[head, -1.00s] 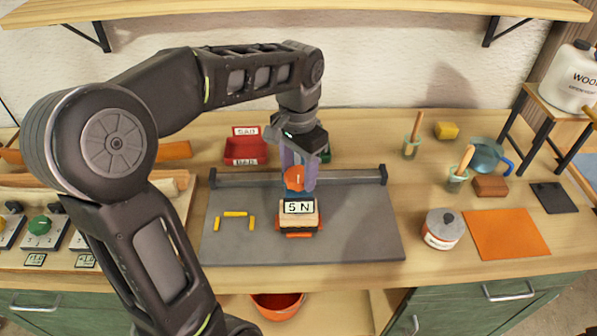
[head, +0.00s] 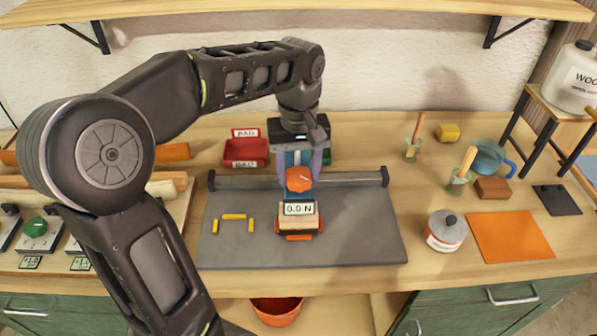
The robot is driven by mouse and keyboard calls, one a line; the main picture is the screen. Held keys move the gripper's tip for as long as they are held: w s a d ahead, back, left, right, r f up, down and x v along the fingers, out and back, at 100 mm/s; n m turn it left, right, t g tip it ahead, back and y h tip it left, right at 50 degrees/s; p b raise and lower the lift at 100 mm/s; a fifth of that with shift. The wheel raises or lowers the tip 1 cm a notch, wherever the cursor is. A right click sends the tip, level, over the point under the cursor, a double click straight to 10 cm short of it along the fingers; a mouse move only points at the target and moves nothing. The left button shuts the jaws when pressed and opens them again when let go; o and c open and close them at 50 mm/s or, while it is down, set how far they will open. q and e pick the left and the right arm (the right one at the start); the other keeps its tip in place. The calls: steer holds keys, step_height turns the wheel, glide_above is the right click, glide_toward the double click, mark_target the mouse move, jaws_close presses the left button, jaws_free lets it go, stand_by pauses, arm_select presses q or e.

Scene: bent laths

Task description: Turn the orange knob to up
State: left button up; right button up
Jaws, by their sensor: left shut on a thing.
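The orange knob (head: 299,180) is on the front of a small blue stand (head: 304,197), above a display reading 0.0 N (head: 299,209). A small pale mark on the knob looks tilted, but is too small to read surely. My left gripper (head: 300,171) reaches down from behind with a finger on each side of the knob and is shut on it. The fingertips are partly hidden by the knob. My right gripper is not in view.
The stand is on a grey board (head: 355,230) with a raised back rail (head: 352,180). Yellow sticks (head: 234,217) lie to the left. A red tray (head: 246,152) is behind. A lidded tin (head: 445,232) and an orange sheet (head: 509,235) are at right.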

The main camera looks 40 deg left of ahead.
mark_target(299, 175)
arm_select(q)
steer(key=n, duration=0.3)
steer(key=shift+n, duration=0.4)
steer(key=shift+n+b, duration=0.45)
steer(key=shift+n, duration=1.55)
steer(key=o, duration=1.4)
steer(key=shift+r, duration=0.5)
step_height(299, 175, up, 6)
steer(key=p, duration=0.3)
steer(key=shift+r+p, duration=0.5)
steer(key=shift+p, duration=0.2)
